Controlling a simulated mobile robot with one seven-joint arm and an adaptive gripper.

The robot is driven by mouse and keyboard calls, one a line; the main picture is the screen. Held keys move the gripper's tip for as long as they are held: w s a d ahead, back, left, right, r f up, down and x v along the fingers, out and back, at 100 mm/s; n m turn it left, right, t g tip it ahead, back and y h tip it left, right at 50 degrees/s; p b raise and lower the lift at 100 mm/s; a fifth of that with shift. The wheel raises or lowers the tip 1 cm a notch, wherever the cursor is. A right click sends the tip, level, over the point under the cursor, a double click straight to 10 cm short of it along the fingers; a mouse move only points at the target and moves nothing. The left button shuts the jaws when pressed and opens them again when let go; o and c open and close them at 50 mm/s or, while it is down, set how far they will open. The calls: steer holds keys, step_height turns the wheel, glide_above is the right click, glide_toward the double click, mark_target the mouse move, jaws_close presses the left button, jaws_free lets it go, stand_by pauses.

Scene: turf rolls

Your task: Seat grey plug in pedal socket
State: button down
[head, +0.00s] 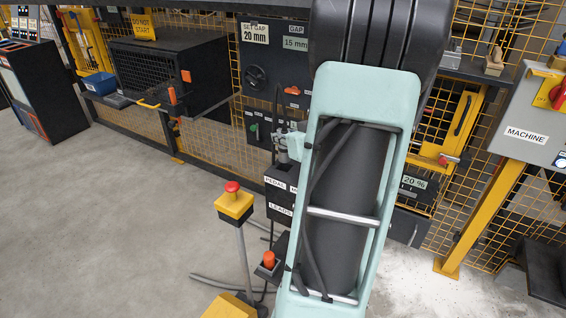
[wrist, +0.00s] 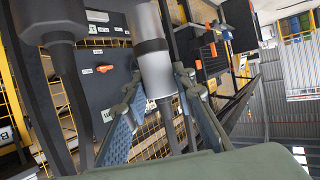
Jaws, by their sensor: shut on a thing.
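In the wrist view the grey plug (wrist: 155,68), a light grey cylinder with a dark band, sits between the two blue-padded fingers of my gripper (wrist: 160,84). The gripper is shut on it, and a dark cable (wrist: 169,125) hangs from its near end. A dark box with a PEDAL label (head: 275,183) stands just left of my arm. The pedal socket's opening is not clearly visible in either view.
A yellow post box with a red button (head: 232,202) stands left of the arm. An orange-topped dark unit (head: 268,262) and loose cables lie near it. A LEADS label (head: 280,209) shows below the PEDAL label. The floor (head: 110,220) at left is clear.

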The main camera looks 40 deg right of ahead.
mark_target(285, 153)
steer(key=shift+f+b, duration=0.75)
steer(key=shift+f, duration=2.3)
steer(key=shift+f, duration=0.1)
steer(key=c, duration=1.9)
jaws_free()
steer(key=shift+r, duration=0.2)
steer(key=p+v, duration=0.2)
steer(key=v, duration=0.8)
steer(key=shift+s+r, duration=0.2)
steer(key=shift+s, duration=0.15)
steer(key=shift+s+a+r, duration=0.15)
steer(key=shift+s+a, duration=0.1)
steer(key=shift+s, duration=0.35)
